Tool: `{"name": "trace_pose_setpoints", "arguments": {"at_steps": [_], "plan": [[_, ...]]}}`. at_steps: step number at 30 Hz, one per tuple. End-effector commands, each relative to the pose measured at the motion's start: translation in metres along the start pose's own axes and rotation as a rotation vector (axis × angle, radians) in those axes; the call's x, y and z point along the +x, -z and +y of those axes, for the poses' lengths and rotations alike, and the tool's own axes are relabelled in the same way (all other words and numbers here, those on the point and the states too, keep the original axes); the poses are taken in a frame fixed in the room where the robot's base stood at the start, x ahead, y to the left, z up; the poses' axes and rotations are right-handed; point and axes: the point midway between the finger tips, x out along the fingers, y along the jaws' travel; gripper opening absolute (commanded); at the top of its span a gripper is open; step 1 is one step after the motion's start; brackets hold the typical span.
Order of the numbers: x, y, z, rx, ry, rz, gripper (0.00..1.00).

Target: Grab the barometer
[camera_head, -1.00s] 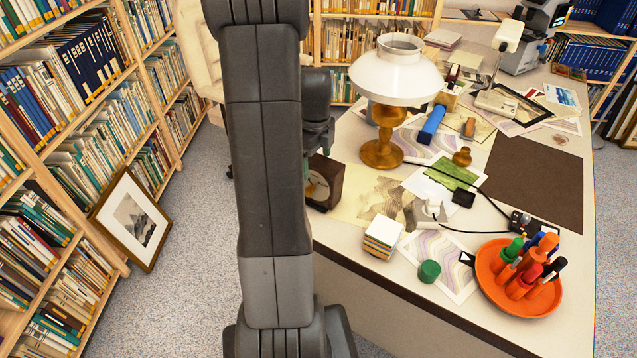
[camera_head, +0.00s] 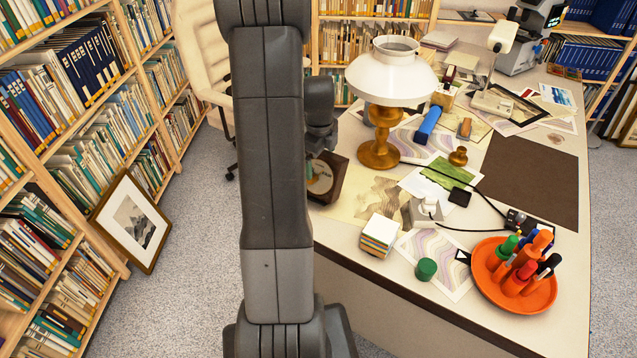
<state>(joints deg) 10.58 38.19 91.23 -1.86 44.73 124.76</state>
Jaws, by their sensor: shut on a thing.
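The barometer (camera_head: 327,180) is a dark brown wooden box with a pale round dial. It is at the left edge of the desk, just right of my arm, which hides its left part. My gripper (camera_head: 315,158) reaches down to the top of the barometer and is shut on it. The fingertips are mostly hidden behind my arm and wrist. I cannot tell whether the barometer's base touches the desk.
A white-shaded lamp (camera_head: 379,152) stands right of the barometer. A stack of paper blocks (camera_head: 379,236), a green cylinder (camera_head: 426,269) and an orange tray (camera_head: 484,283) of markers are nearer. A framed print (camera_head: 132,220) leans on the left bookshelves. Open floor lies left.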

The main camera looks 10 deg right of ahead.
Motion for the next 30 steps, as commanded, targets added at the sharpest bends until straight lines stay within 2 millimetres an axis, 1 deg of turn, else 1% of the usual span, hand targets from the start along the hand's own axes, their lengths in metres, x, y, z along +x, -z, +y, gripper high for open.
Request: {"name": "trace_pose_setpoints", "arguments": {"at_steps": [1,5,6,7,8,9,10,14,21,25,30], "plan": [[0.034,0.013,0.040,0.013,-0.112,0.044,0.45],[0.033,0.012,0.040,0.013,-0.112,0.043,0.45],[0.032,0.012,0.040,0.013,-0.112,0.043,0.38],[0.031,0.012,0.040,0.013,-0.111,0.043,0.37],[0.029,0.012,0.039,0.013,-0.111,0.043,0.27],[0.025,0.012,0.039,0.014,-0.111,0.043,0.11],[0.021,0.011,0.038,0.014,-0.110,0.042,0.00],[0.000,0.010,0.036,0.015,-0.108,0.040,0.00],[-0.044,0.010,0.030,0.016,-0.107,0.040,0.00],[-0.061,0.009,0.028,0.017,-0.105,0.040,0.00],[-0.071,0.009,0.026,0.017,-0.102,0.040,0.00]]}}
